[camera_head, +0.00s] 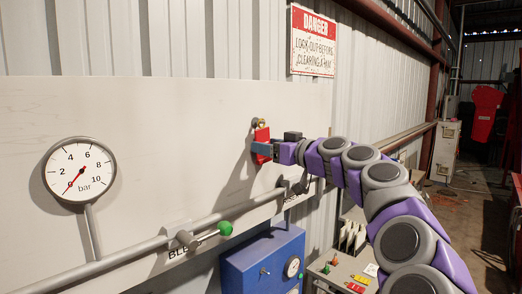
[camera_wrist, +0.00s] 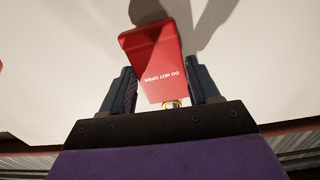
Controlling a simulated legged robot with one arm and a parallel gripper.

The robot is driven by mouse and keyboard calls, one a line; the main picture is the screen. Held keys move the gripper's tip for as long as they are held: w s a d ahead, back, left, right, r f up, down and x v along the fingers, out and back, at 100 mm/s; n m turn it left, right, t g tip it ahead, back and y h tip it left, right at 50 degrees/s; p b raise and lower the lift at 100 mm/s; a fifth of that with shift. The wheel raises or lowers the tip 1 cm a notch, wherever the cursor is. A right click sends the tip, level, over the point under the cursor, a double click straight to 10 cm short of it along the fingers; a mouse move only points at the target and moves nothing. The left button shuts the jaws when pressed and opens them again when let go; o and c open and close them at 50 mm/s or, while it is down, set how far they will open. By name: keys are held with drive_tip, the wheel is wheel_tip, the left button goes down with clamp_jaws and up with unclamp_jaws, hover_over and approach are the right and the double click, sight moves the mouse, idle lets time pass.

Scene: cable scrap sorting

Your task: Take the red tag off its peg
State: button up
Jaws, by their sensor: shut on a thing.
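The red tag (camera_head: 262,142) is at the white board, just below a brass-coloured peg (camera_head: 261,122). It shows large in the wrist view (camera_wrist: 158,58), with "DO NOT OPEN" on it, upside down. My gripper (camera_head: 264,149) is at the tag in the head view. In the wrist view the two dark fingers (camera_wrist: 160,88) stand on either side of the tag, shut on it. A small brass ring or peg end (camera_wrist: 171,104) shows at the tag's narrow end. Whether the tag still hangs on the peg, I cannot tell.
A round pressure gauge (camera_head: 79,170) is at the left, its needle near zero. A grey pipe (camera_head: 140,247) with a green-knobbed lever (camera_head: 224,228) runs below the tag. A blue box (camera_head: 262,262) stands beneath. A danger sign (camera_head: 312,42) hangs above right.

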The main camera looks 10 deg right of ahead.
drive_tip(key=shift+s, duration=0.15)
drive_tip(key=c, duration=0.3)
drive_tip(key=shift+a, duration=0.85)
drive_tip(key=shift+c, duration=0.4)
